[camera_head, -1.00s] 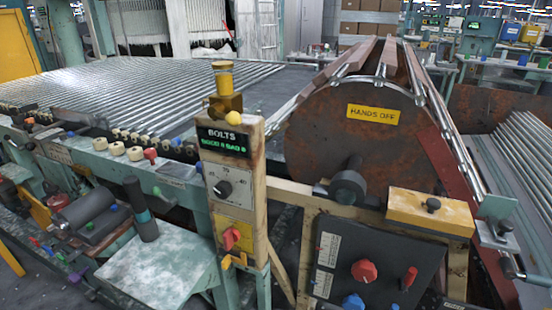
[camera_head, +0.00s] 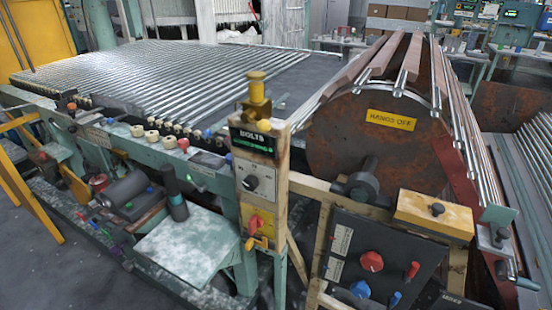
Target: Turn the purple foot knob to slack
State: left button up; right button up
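A row of small coloured knobs runs low along the machine's foot at the lower left. Neither of my grippers is in the head view, so nothing is seen touching the knobs.
A pale flat plate (camera_head: 190,247) juts out right of the knobs. A yellow railing (camera_head: 28,190) stands to their left, with bare grey floor (camera_head: 50,270) in front. The BOLTS post (camera_head: 262,185) and black control panel (camera_head: 375,262) stand at centre and right.

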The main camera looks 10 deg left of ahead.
aim_at(115, 251)
jog(key=i+u, duration=0.2)
jog(key=u, duration=0.15)
jog(key=k, duration=0.2)
jog(key=u, duration=1.25)
